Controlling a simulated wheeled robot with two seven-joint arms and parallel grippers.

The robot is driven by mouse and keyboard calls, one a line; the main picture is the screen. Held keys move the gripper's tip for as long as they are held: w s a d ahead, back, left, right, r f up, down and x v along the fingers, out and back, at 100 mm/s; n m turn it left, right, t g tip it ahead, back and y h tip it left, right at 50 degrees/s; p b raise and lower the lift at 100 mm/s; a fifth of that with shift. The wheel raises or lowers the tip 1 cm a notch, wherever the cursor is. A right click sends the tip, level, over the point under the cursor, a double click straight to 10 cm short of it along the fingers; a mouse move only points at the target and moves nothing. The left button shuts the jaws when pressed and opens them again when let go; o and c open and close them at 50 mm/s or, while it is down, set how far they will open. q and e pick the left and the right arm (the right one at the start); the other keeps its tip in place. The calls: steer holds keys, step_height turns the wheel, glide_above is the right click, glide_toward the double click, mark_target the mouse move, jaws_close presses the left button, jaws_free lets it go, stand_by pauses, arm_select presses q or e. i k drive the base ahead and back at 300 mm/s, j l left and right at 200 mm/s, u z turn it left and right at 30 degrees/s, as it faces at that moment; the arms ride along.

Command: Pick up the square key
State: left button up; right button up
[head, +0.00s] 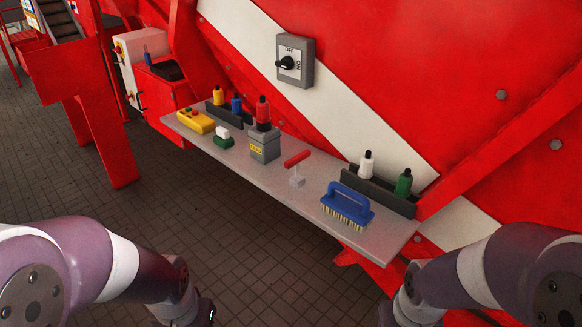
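A T-shaped tool with a red bar handle and a light grey block at its foot, which looks like the square key (297,159), stands upright on the grey shelf (285,191), near its middle. Its handle is at the top and nothing covers it. My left arm comes in at the lower left and my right arm at the lower right. Both run out of the picture at the bottom edge, well short of the shelf. Neither gripper can be made out, so their fingers are hidden from me.
A blue brush (348,204) lies right of the key; a grey box (264,146) stands left. Further left are a green-and-white block (223,138) and a yellow control box (195,121). Bottles stand in dark racks along the back. A switch box (295,61) is on the red wall.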

mark_target(297, 181)
steer(key=z, duration=0.4)
steer(key=j+z, duration=0.2)
steer(key=z, duration=0.2)
steer(key=i+j+z, duration=0.1)
steer(key=j+z, duration=0.15)
steer(key=z, duration=0.2)
steer(key=j+z, duration=0.25)
steer(key=z, duration=0.15)
steer(key=j+z, duration=0.2)
steer(key=z, duration=0.2)
